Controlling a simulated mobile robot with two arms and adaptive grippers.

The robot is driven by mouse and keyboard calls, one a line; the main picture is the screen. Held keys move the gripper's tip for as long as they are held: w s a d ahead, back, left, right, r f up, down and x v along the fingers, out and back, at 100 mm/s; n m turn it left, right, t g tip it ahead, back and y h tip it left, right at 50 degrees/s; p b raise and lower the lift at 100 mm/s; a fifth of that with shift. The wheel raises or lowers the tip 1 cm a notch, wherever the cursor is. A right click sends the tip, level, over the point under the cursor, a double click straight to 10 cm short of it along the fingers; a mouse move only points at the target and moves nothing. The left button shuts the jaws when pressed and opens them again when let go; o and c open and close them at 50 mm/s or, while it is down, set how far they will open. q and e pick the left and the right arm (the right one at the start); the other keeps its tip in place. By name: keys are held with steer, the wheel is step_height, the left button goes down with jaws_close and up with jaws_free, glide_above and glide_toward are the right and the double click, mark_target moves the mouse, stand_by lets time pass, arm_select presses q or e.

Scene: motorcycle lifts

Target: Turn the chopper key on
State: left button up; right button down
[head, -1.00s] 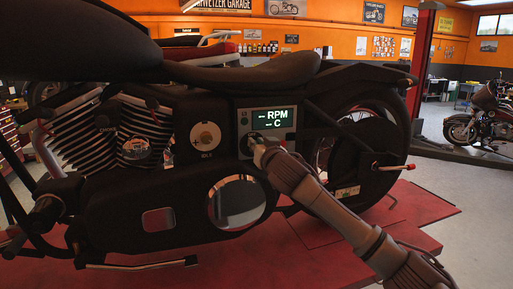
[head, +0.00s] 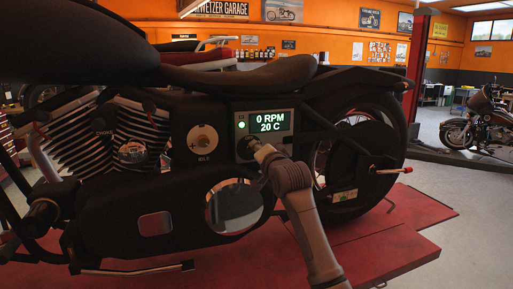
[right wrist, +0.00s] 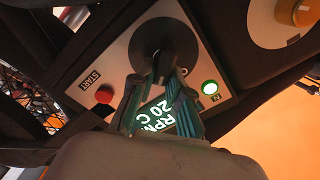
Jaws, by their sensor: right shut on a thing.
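The black chopper (head: 190,160) stands side-on in the head view. Its panel display (head: 270,122) reads "0 RPM" and "20 C", and a green light (head: 241,125) beside it is lit. My right gripper (head: 254,147) is at the key switch below the display. In the right wrist view its fingers (right wrist: 160,78) are shut on the key, at the round black key switch (right wrist: 165,42). The key is mostly hidden between the fingers. My left gripper is not in view.
A red START button (right wrist: 104,94) is close to the fingers in the right wrist view. An idle knob (head: 204,138) is left of the panel. The bike stands on a red lift (head: 365,250). Another motorcycle (head: 485,122) stands at far right.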

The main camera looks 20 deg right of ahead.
steer(key=shift+f+m, duration=0.1)
steer(key=shift+m, duration=0.5)
steer(key=c, duration=1.1)
jaws_free()
steer(key=shift+d, duration=0.1)
steer(key=s, duration=1.2)
steer(key=shift+d, duration=0.2)
